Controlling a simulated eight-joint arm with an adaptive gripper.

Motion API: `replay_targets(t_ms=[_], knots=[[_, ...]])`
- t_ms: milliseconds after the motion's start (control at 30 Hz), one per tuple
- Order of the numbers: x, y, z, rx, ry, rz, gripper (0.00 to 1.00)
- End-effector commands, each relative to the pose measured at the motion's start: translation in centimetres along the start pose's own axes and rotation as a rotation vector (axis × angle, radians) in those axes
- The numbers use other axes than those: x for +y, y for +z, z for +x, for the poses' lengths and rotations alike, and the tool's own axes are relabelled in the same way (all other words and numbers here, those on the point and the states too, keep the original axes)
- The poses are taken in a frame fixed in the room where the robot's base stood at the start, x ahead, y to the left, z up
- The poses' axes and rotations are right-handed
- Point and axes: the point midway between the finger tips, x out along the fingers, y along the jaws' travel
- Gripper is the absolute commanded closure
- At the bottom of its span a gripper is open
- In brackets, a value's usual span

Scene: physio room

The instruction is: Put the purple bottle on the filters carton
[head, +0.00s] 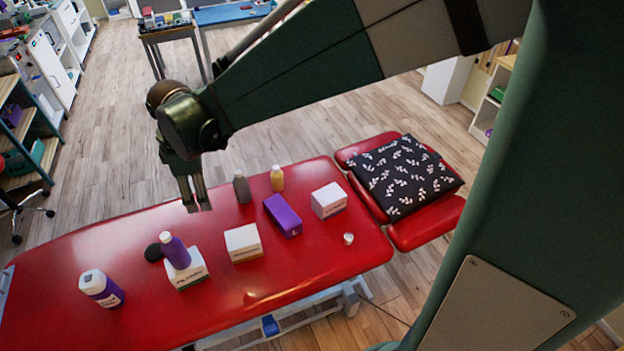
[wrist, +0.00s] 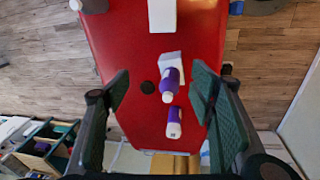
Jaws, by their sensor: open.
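The carton's printing is too small to read surely. The same bottle (wrist: 169,84) and carton (wrist: 172,62) show in the wrist view, between the fingers and farther below. My gripper (head: 197,208) is open and empty, pointing down above the table's far edge. It touches none of the objects. Its fingers (wrist: 160,85) are spread wide in the wrist view.
A white-capped bottle with purple (head: 102,288), a dark disc (head: 153,253), two more white cartons (head: 243,241) (head: 328,199), a purple box (head: 284,215), a grey bottle (head: 242,189), a yellow bottle (head: 277,179) and a small white item (head: 348,239) are on the table (head: 310,262).

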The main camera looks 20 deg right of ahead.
Motion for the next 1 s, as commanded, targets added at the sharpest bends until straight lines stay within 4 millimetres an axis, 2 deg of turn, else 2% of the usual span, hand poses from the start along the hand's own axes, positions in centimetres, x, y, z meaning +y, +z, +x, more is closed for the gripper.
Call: replay_targets(t_ms=[100, 500, 1000], knots=[[-0.4, 2.4, -1.8, 0.010, 0.027, 0.092, 0.45], [-2.3, 9.3, -6.6, 0.054, 0.113, 0.396, 0.45], [-6.2, 17.2, -10.7, 0.129, 0.217, 0.772, 0.45]])
